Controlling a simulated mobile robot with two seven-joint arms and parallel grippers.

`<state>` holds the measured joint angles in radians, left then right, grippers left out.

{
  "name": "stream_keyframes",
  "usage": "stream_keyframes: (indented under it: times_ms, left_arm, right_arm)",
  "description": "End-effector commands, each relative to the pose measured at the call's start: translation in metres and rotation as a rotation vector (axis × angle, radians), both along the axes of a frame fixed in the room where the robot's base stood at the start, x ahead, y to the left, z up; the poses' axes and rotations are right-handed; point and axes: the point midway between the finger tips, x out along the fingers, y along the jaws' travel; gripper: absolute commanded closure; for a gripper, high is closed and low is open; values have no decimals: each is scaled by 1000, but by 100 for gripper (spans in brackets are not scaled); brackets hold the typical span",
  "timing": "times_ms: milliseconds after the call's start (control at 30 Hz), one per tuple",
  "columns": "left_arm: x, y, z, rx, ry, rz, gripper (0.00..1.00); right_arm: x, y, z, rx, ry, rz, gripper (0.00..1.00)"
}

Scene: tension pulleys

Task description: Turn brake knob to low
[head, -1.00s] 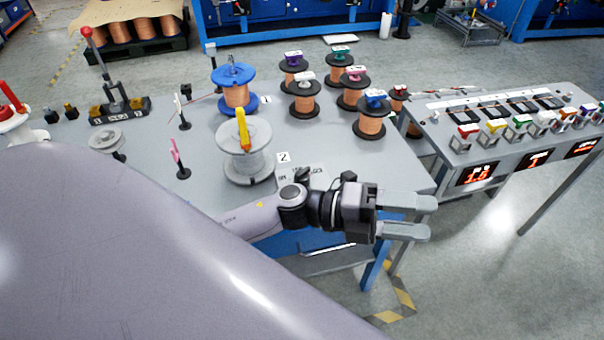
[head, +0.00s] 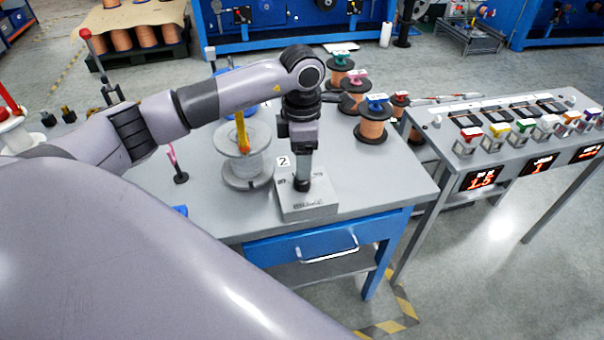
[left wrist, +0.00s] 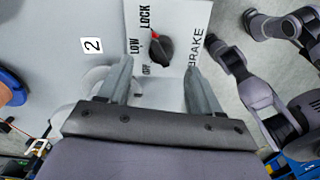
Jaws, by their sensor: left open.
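The brake box (head: 308,211) is a light grey block at the table's front edge, right of the reel marked 2. In the left wrist view its panel (left wrist: 178,20) carries the words LOCK, LOW, OFF and BRAKE. The black brake knob (left wrist: 161,50) has a red mark that points toward LOCK. My right gripper does not show.
A clear reel (head: 243,172) with a yellow handle stands close left of the box. Copper reels (head: 373,125) stand behind it to the right. A side table (head: 500,163) with coloured switches and red displays is at the right. The table front right of the box is clear.

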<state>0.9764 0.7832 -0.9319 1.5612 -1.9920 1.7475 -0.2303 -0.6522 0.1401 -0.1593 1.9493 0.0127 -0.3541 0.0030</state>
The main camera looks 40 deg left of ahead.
Motion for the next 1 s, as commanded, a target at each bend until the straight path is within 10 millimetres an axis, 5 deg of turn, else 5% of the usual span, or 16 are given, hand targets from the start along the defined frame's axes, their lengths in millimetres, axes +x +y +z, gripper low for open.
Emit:
stream_keyframes:
  times_ms: [300, 667, 867, 1000]
  left_arm:
    - [-1, -1, -46, -4, 3, 0, 36]
    - [0, -1, -54, -4, 0, -1, 36]
    - [0, -2, -54, -6, 0, -1, 91]
    - [0, -2, -54, -6, 0, 1, 91]
  right_arm:
    - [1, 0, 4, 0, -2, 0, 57]
    - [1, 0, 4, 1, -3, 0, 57]
    - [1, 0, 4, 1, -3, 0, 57]
    - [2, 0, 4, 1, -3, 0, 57]
